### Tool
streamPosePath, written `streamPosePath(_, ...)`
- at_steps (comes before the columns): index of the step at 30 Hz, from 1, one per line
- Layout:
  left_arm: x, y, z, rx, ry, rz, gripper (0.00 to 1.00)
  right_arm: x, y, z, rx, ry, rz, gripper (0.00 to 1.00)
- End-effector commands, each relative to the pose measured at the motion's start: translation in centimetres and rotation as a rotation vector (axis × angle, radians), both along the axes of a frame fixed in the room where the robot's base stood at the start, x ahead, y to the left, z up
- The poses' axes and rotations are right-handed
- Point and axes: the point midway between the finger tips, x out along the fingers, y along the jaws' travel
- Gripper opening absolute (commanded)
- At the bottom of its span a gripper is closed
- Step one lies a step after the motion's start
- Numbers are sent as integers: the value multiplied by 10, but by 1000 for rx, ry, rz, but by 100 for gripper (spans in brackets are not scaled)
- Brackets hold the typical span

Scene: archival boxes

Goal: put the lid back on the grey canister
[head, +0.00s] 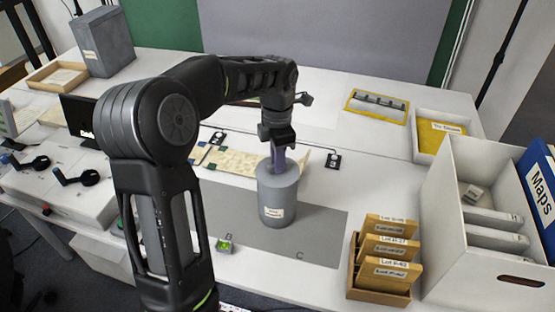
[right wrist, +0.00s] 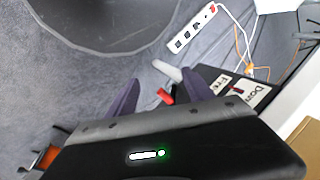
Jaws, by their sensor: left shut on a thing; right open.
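The grey canister (head: 277,208) stands upright on the grey mat, with a white label on its front. Its lid (head: 266,173) is at the canister's top, in line with it; I cannot tell whether it is fully seated. My left gripper (head: 282,167) points straight down over the canister and is shut on the lid, its fingers hiding part of the top. My right gripper shows only in the right wrist view (right wrist: 160,94), open and empty above the floor, away from the canister.
The grey mat (head: 320,232) has free room right of the canister. A small green-topped item (head: 224,246) lies at its front left. A wooden holder with labelled packets (head: 384,255) and a white box (head: 450,215) stand right. A paper strip (head: 238,162) lies behind.

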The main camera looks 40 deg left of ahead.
Motion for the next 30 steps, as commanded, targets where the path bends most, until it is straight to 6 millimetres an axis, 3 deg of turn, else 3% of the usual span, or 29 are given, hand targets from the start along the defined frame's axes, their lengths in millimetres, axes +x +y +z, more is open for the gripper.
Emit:
streamPosePath(2, 0, 0, 0, 0, 0, 0, 0, 0, 0, 0, 0, 0, 0, 61)
streamPosePath(3, 0, 0, 0, 0, 0, 0, 14, 0, 0, 0, 0, 0, 0, 61)
streamPosePath(11, 0, 0, 0, 0, 0, 1, 36, 0, 0, 0, 0, 0, 0, 61)
streamPosePath(17, 0, 0, 0, 0, 0, 1, 37, 0, 0, 0, 0, 0, 0, 61)
streamPosePath(25, 0, 0, 0, 0, 0, 1, 59, 0, 0, 0, 0, 0, 0, 61)
streamPosePath(30, 0, 0, 0, 0, 0, 1, 59, 0, 0, 0, 0, 0, 0, 61)
